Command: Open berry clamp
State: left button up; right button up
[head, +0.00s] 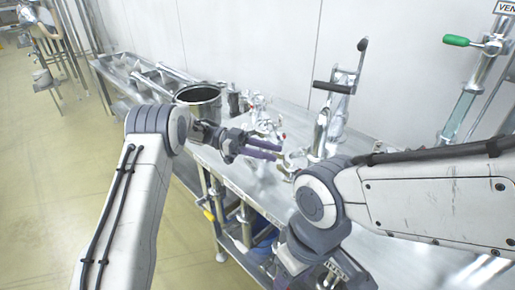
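My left gripper (279,151) reaches over the metal table from the left. Its two dark purplish fingers are apart, with a narrow gap and nothing clearly between them. Just beyond the fingertips is a small shiny metal fitting (287,168), which looks like a clamp; its colour and whether it is open or shut are too small to tell. More small metal fittings (262,112) with red spots stand behind the gripper. I cannot tell which of these is the berry clamp.
A steel pot (199,96) stands on the steel table (238,177) left of the fittings. A tall metal device with a dark lever handle (334,88) stands at the back right. A green-handled valve pipe (457,41) is further right. A white wall closes the back.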

pick_arm(q)
jog(key=p+v, duration=0.9)
jog(key=p, duration=0.1)
jog(key=shift+a+p, duration=0.3)
jog(key=shift+w, duration=0.1)
